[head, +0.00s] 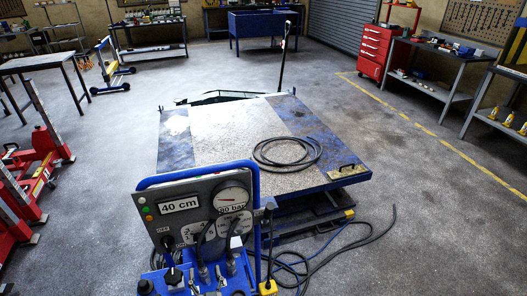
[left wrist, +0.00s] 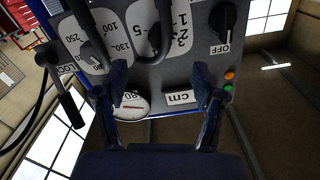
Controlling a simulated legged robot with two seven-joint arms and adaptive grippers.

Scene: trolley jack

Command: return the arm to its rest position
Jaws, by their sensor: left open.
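My left gripper (left wrist: 160,85) shows in the left wrist view, its two dark blue fingers apart with nothing held between them. It faces the grey control panel (left wrist: 195,60), which appears upside down; I cannot tell whether the fingertips touch it. In the head view the panel (head: 148,207) stands at the front, with a 40 cm display (head: 180,205) and a round gauge (head: 231,198) marked 80 bar. An OFF knob (left wrist: 228,20) and a lock lever (left wrist: 62,90) show in the wrist view. I cannot make out my left gripper in the head view. My right gripper is in neither view.
A low lift platform (head: 225,150) stands behind the panel, with a coiled black hose (head: 287,165) on top. Red equipment (head: 22,190) stands at left. A red tool cabinet (head: 385,50) and workbenches line the right side.

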